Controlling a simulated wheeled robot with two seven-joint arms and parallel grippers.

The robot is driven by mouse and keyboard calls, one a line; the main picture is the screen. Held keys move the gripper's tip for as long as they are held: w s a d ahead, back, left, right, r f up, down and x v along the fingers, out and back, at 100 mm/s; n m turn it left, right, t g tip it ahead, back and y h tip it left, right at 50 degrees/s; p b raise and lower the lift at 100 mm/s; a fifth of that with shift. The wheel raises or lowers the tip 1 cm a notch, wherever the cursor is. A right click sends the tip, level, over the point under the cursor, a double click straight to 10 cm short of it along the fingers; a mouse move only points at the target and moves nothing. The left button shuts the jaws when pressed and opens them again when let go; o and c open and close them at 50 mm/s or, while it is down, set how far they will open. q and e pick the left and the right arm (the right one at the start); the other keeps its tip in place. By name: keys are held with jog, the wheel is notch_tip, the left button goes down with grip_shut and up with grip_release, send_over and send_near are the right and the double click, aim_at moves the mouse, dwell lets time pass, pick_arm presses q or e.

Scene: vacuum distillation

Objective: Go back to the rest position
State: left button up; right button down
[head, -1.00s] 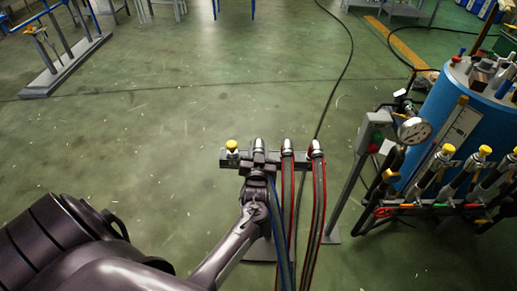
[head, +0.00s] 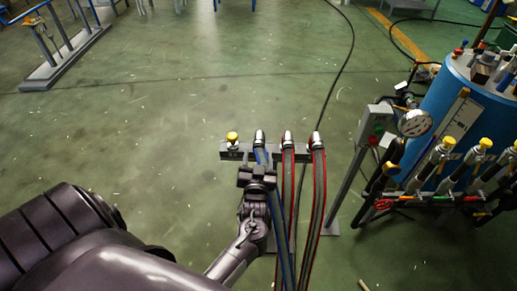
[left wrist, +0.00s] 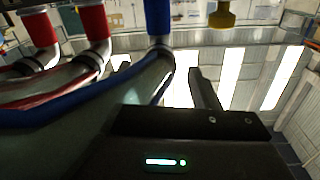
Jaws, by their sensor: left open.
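My left gripper (head: 258,168) is open, just in front of the grey hose rack (head: 299,153), beside the blue-marked hose (head: 260,138). I cannot tell whether it touches that hose. In the left wrist view one dark finger (left wrist: 205,92) shows clearly, and the blue hose end (left wrist: 159,18) is above and to the left of it. Two red-marked hoses (head: 287,140) and (head: 317,142) hang from the rack to the right. A yellow-capped fitting (head: 232,139) stands at the rack's left end. My right gripper is out of view.
A blue tank (head: 468,100) with a pressure gauge (head: 414,123) and a row of yellow-capped valves (head: 442,149) stands at the right. A control post (head: 370,140) stands between the rack and tank.

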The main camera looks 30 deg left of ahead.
pick_arm(q)
jog(key=shift+s+d, duration=0.15)
jog(key=shift+s, duration=0.1)
dwell(0.3)
jog(key=s+d+f+m+g+h+p, duration=0.1)
jog(key=s+d+f+m+g+h, duration=0.2)
jog(key=f, duration=0.6)
jog(key=s+d+f+g+h, duration=0.1)
jog(key=s+d+f+h, duration=0.15)
jog(key=s+f, duration=0.45)
jog(key=s+d+f+m+g+h+p, duration=0.1)
jog(key=s+d+f+m+g+h, duration=0.2)
jog(key=f, duration=0.8)
jog(key=s+f+g, duration=0.3)
jog(key=s+f, duration=0.3)
jog(key=s, duration=0.8)
jog(key=s+f+g+p, duration=0.1)
jog(key=s+f+g, duration=0.3)
jog(key=s, duration=1)
notch_tip(320, 180, down, 3)
jog(key=shift+s+d+f+m+h, duration=0.1)
jog(key=shift+s+d+m+h, duration=0.2)
jog(key=shift+d+m+h, duration=0.1)
